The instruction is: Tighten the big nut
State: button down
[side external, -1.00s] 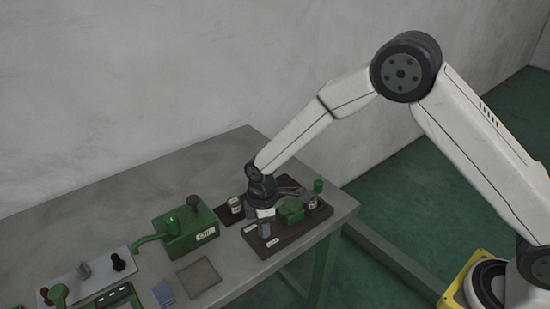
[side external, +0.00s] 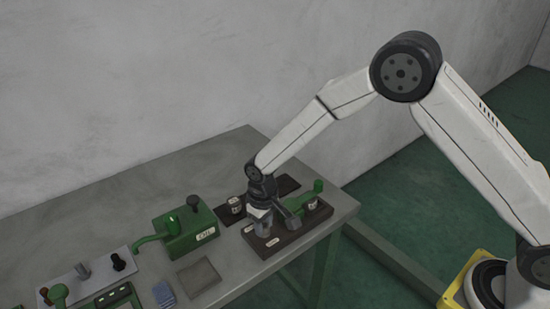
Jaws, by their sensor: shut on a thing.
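My gripper (side external: 279,226) points down over a dark brown base board (side external: 262,246) near the right end of the bench. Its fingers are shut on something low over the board. That is where the big nut would be, but the fingers hide it and I cannot make out its shape. A green lever (side external: 307,196) on the same board rises just right of the fingers. The green part it belongs to is mostly covered by my gripper.
A small dark plate with a pale-labelled cylinder (side external: 235,205) lies close left of my gripper. A green box with a crank handle (side external: 187,234) stands further left. A grey square plate (side external: 198,277) and a blue cloth (side external: 164,294) lie in front.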

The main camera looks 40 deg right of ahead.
aim_at(265, 225)
jog(key=m, duration=0.4)
jog(key=shift+m, duration=2.3)
jog(key=shift+c, duration=1.8)
grip_release()
jog(key=shift+r, duration=0.15)
jog(key=shift+r, duration=3.8)
jog(key=shift+d, duration=0.1)
